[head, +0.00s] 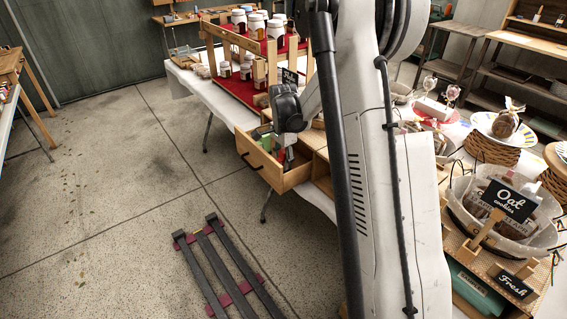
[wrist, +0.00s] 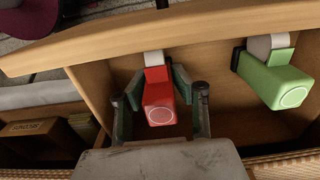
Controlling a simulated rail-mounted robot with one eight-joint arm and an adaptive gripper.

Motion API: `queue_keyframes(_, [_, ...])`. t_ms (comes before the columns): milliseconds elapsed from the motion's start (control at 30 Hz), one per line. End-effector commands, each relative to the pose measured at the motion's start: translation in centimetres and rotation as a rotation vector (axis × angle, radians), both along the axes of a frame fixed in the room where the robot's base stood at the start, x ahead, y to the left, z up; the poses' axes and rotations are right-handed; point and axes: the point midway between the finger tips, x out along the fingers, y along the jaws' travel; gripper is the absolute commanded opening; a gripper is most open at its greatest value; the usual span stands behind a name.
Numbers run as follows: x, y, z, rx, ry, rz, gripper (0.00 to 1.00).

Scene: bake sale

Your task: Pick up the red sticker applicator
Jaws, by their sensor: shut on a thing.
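The red sticker applicator (wrist: 159,98) is in the open wooden drawer (wrist: 230,120) in the wrist view, with a pale roll at its far end. My gripper (wrist: 158,86) is shut on it, one finger on each side of its red body. In the head view my gripper (head: 287,157) reaches down into the drawer (head: 296,180), and my arm hides part of it. I cannot tell whether the applicator touches the drawer floor.
A green applicator (wrist: 275,80) lies to the right in the same drawer. The drawer's front board (wrist: 130,38) and side walls stand close around my gripper. A jar shelf (head: 240,85) stands behind the drawer. A dark slatted rack (head: 228,270) lies on the floor.

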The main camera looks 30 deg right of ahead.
Motion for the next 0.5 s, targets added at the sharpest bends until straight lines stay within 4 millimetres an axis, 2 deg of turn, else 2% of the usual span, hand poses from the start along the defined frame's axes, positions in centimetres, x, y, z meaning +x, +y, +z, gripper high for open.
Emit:
queue_keyframes(267, [0.0, 0.0, 2.3, 0.0, 0.0, 0.0, 0.0])
queue_keyframes(500, [-0.1, 0.0, 6.7, 0.0, 0.0, 0.0, 0.0])
